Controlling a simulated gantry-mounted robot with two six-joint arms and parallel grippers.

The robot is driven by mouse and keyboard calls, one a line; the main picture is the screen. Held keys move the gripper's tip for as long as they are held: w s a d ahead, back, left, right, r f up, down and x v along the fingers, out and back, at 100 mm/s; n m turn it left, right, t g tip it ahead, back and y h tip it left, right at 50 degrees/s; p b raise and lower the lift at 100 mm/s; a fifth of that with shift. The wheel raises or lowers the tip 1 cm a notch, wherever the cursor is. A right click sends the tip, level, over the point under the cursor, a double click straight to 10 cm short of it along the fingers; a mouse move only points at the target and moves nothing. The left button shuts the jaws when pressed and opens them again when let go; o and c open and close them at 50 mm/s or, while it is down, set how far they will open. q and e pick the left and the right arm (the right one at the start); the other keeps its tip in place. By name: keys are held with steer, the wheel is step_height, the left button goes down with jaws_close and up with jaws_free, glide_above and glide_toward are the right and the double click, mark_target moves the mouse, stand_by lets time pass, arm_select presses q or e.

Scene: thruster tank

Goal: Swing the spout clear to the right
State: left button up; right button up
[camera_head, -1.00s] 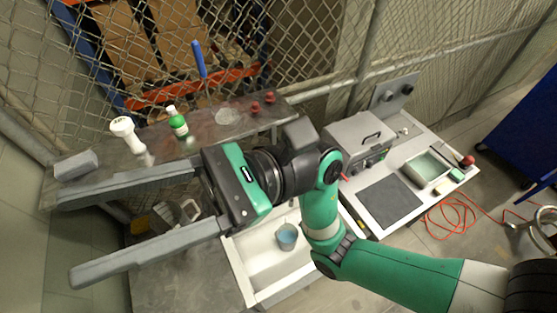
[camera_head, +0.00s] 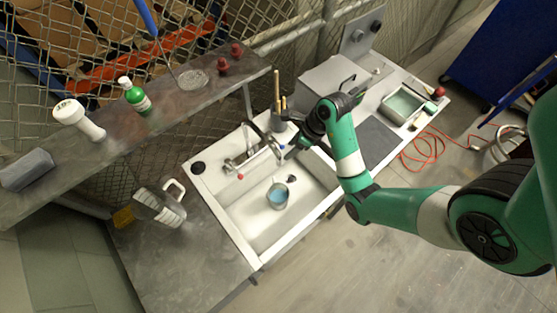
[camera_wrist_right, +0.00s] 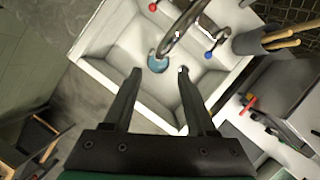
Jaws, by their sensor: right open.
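The metal spout (camera_head: 264,137) of the sink faucet arches over the white sink (camera_head: 238,212). In the right wrist view the spout (camera_wrist_right: 184,26) curves down from the top, with its tip just beyond my fingertips. My right gripper (camera_head: 285,155) is beside the spout, at the sink's right side in the head view. In the right wrist view my right gripper (camera_wrist_right: 159,73) is open, with nothing between its fingers. I cannot tell whether a finger touches the spout. My left gripper is not in view.
A blue cup (camera_head: 277,196) stands in the sink. Red (camera_head: 240,177) and blue (camera_wrist_right: 209,55) tap knobs flank the spout. A holder with wooden handles (camera_head: 279,101) stands behind it.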

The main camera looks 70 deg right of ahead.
mark_target(279, 159)
steer(key=b+x, duration=0.4)
steer(key=x, duration=0.6)
steer(key=shift+w+a+b, duration=0.1)
steer(key=shift+b, duration=0.25)
jaws_close()
stand_by(0.8)
